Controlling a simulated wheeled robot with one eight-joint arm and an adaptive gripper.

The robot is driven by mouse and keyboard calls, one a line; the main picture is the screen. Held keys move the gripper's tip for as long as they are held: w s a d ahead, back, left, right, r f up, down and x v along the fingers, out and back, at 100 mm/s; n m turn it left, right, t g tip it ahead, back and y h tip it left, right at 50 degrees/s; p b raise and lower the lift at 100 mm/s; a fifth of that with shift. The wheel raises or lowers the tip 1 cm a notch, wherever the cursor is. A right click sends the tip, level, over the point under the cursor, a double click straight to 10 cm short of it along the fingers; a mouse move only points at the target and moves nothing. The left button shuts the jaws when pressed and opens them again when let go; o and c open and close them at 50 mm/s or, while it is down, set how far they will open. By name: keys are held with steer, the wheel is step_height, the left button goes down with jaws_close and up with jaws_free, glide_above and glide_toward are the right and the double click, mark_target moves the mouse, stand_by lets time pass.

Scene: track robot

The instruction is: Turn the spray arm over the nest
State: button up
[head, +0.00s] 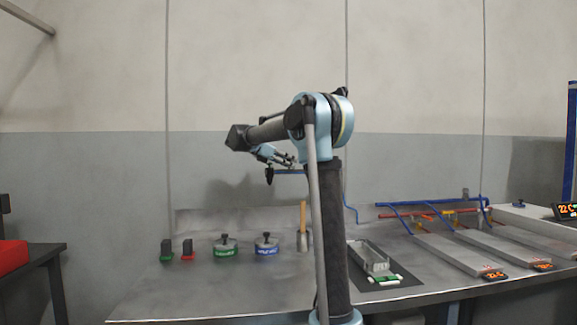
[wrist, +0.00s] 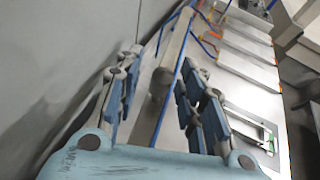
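The spray arm looks like the thin blue tube (head: 290,172) with a dark nozzle-like piece (head: 269,175) hanging at its left end. My arm's column hides its middle, and it comes down to the bench on the right. My gripper (head: 290,161) is just above the tube near that end. In the wrist view my gripper (wrist: 158,103) is open, with the blue tube (wrist: 170,90) running between its fingers in the picture. I cannot tell whether they touch. The nest seems to be the grey tray (head: 359,250) on a dark mat, to the right of my column.
On the bench stand green-banded (head: 226,246) and blue-banded (head: 266,244) round pots and a wooden-handled brush (head: 303,222). Long grey plates (head: 450,252) and blue and red pipes (head: 425,203) lie right. The bench's front left is clear.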

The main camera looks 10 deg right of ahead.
steer(key=shift+d+f, duration=0.1)
steer(key=shift+d, duration=0.05)
jaws_close()
